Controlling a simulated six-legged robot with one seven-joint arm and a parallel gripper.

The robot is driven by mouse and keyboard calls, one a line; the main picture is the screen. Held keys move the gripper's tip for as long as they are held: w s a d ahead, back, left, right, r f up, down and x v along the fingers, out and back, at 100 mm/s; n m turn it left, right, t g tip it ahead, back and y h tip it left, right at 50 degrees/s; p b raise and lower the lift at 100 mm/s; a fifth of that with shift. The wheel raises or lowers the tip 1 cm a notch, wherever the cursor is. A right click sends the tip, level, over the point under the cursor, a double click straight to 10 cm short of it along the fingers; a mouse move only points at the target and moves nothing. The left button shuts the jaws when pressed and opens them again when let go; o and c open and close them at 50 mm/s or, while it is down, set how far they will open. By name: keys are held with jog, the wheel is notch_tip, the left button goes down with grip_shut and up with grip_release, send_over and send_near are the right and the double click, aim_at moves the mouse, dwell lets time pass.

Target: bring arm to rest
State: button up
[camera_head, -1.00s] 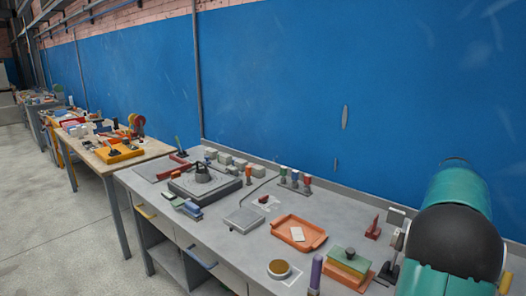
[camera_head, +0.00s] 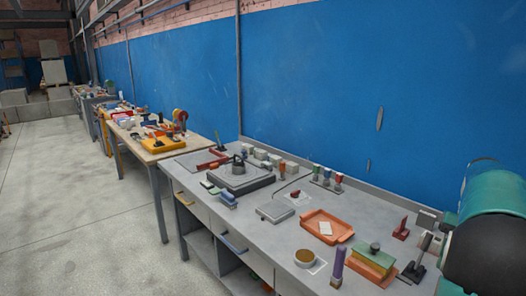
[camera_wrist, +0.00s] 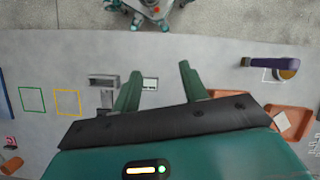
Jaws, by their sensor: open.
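My gripper (camera_wrist: 160,88) shows in the wrist view with its two green fingers spread wide apart. Nothing is between the fingers except a view of the grey bench below. In the head view my green and black arm (camera_head: 490,235) is at the right edge, and the gripper itself is out of that view. The grey bench (camera_head: 262,240) lies below and to the left of the arm.
A blue wall panel (camera_head: 330,80) stands behind. Open floor (camera_head: 60,200) is at left.

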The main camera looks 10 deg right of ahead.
jog(key=w+a+r+n+t+h, duration=0.1)
jog(key=w+a+r+n+h, duration=0.1)
jog(key=a, duration=0.8)
jog(key=w+a+r+n+t+h, duration=0.1)
jog(key=a+n+t, duration=0.1)
jog(key=a, duration=0.8)
jog(key=s+a+f+n+t, duration=0.2)
jog(key=s+a, duration=0.1)
jog(key=a, duration=0.6)
jog(key=s+a+f+n+t+h, duration=0.1)
jog(key=s+a+f+n+t, duration=0.1)
jog(key=a, duration=0.7)
jog(key=shift+s+a+n+t, duration=0.15)
jog(key=shift+s+n+t, duration=0.45)
jog(key=shift+s, duration=0.4)
